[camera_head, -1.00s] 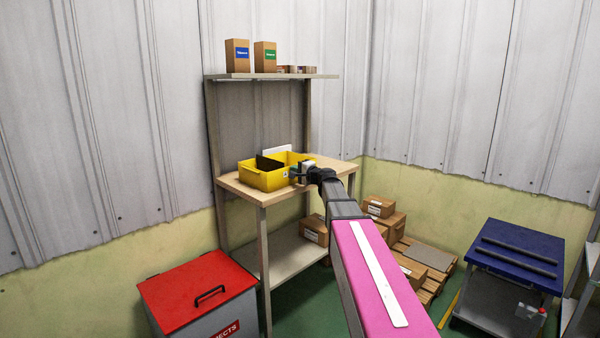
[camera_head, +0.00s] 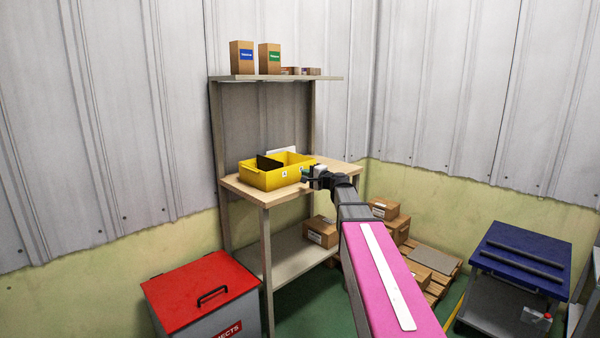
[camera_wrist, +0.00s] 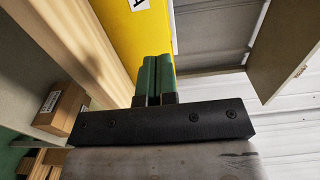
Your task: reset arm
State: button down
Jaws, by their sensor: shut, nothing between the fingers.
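My gripper (camera_head: 306,175) is at the right end of the yellow bin, in front of the bench, and carries nothing. In the wrist view its two green fingers (camera_wrist: 155,80) are together with nothing between them. The yellow bin (camera_head: 270,181) stands on the wooden bench top (camera_head: 243,190). It has a black divider (camera_head: 268,163) and a white panel (camera_head: 281,151) at its back. The bin also shows close beyond the fingers in the wrist view (camera_wrist: 130,50). My arm reaches from the lower right toward the bench.
A shelf (camera_head: 330,78) above the bench holds several boxes. A red-lidded bin (camera_head: 190,290) stands at the front left. Cartons (camera_head: 383,208) and a pallet (camera_head: 440,280) lie right of the bench. A blue-topped cart (camera_head: 525,252) is at the far right.

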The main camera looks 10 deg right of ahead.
jog(key=v, duration=0.6)
jog(key=s+a+f+n+g+h, duration=0.1)
jog(key=s+a+f+n+g, duration=0.15)
jog(key=s+f, duration=0.4)
jog(key=s+a+f+n+g+h, duration=0.2)
jog(key=s+f+g, duration=0.15)
jog(key=f, duration=0.55)
jog(key=s+a+f+n+g+h, duration=0.1)
jog(key=s+a+f+n+g, duration=0.15)
jog(key=s+f, duration=0.4)
jog(key=s+d+f+n+g+h, duration=0.3)
jog(key=s+f+g+h, duration=0.3)
jog(key=s+f, duration=0.7)
jog(key=shift+s+d+f+n+h, duration=0.3)
jog(key=shift+s+d+n, duration=0.1)
jog(key=shift+d, duration=0.25)
